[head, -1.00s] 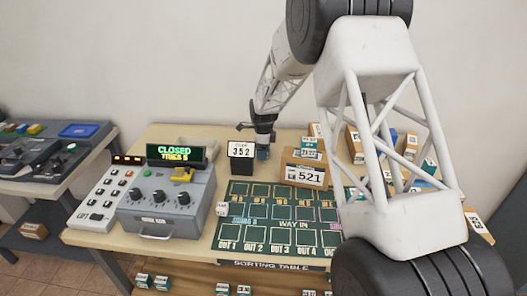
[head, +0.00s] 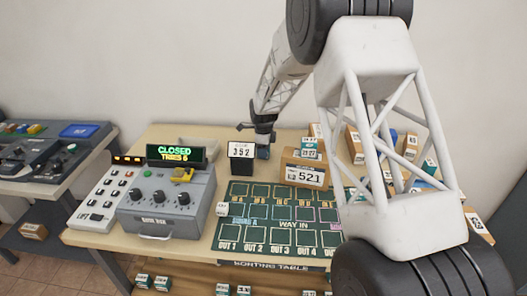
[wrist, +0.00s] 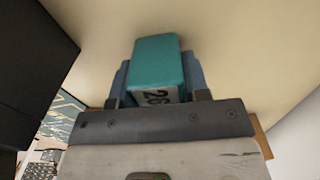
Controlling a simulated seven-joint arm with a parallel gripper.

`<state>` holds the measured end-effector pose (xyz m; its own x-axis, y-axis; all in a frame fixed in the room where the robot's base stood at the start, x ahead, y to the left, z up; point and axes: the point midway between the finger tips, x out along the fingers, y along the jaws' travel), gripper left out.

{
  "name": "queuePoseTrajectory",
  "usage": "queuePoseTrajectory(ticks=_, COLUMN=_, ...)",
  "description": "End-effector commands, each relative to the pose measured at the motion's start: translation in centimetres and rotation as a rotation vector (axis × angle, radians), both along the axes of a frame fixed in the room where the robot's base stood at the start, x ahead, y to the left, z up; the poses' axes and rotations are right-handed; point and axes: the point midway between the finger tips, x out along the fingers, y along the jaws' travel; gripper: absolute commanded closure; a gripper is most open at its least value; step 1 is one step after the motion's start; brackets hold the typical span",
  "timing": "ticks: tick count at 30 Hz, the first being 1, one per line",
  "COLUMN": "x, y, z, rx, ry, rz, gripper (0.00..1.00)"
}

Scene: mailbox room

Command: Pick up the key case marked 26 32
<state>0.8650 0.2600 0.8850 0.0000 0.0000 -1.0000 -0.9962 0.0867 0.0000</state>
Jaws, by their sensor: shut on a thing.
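A teal key case (wrist: 157,66) is between the blue fingers of my gripper (wrist: 160,82) in the wrist view. Its pale label shows "26"; the rest of the label is hidden by the gripper's body. In the head view my gripper (head: 263,146) points down at the back of the table, just right of the black 352 display (head: 241,166). The case is hard to make out there. My gripper is shut on the case. I cannot tell whether the case touches the table.
The dark side of the display (wrist: 30,60) is close at the left in the wrist view. A brown box marked 521 (head: 304,175) stands right of my gripper, with more parcels behind my arm. The green sorting mat (head: 268,238) lies in front. A grey console (head: 166,222) stands at left.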

Motion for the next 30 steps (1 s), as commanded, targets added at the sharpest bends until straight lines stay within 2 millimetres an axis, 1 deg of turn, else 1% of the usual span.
queuePoseTrajectory(ticks=5, x=0.0, y=0.0, z=0.5, rx=0.0, ry=-0.001, rz=0.0, gripper=0.83)
queuePoseTrajectory(ticks=8, x=0.0, y=0.0, z=1.2, rx=0.0, ry=-0.001, rz=0.0, gripper=0.83)
queuePoseTrajectory(ticks=11, x=0.1, y=0.0, z=2.3, rx=0.001, ry=-0.002, rz=0.0, gripper=0.83)
queuePoseTrajectory(ticks=18, x=0.1, y=0.0, z=5.8, rx=0.001, ry=-0.003, rz=0.0, gripper=0.83)
queuePoseTrajectory(ticks=24, x=0.0, y=0.0, z=8.5, rx=0.001, ry=-0.001, rz=0.0, gripper=0.83)
queuePoseTrajectory(ticks=30, x=0.0, y=0.0, z=9.8, rx=0.0, ry=-0.001, rz=0.0, gripper=0.83)
